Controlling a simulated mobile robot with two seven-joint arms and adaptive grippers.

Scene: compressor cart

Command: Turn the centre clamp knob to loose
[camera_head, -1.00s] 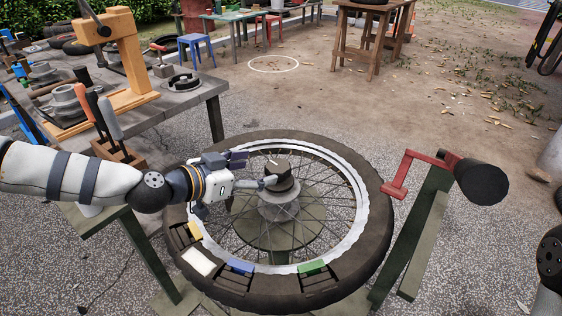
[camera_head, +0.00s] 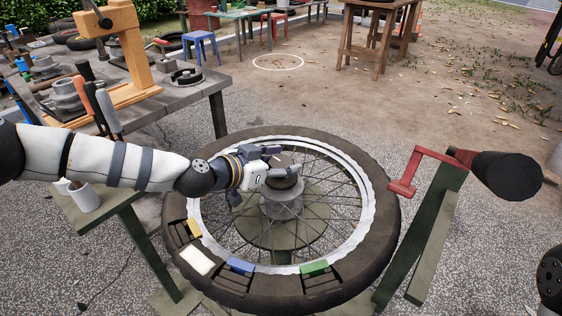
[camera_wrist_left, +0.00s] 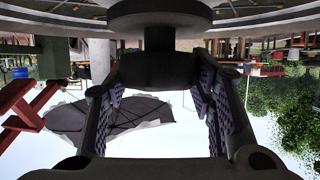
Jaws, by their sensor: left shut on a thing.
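The centre clamp knob (camera_head: 288,160) is dark and round and sits on a grey hub post in the middle of the spoked wheel (camera_head: 385,215). My left gripper (camera_head: 278,162) reaches in from the left at hub height and is shut on the knob, with a finger on its far side and one on its near side. The gripper partly hides the knob, so its pointer mark cannot be read. My right gripper is out of view.
Yellow, white, blue (camera_head: 240,266) and green (camera_head: 314,268) pieces sit on the near tyre. A red crank with a dark roller (camera_head: 505,175) stands on a post to the right. A workbench (camera_head: 185,92) with tools is behind left. Open ground lies beyond the wheel.

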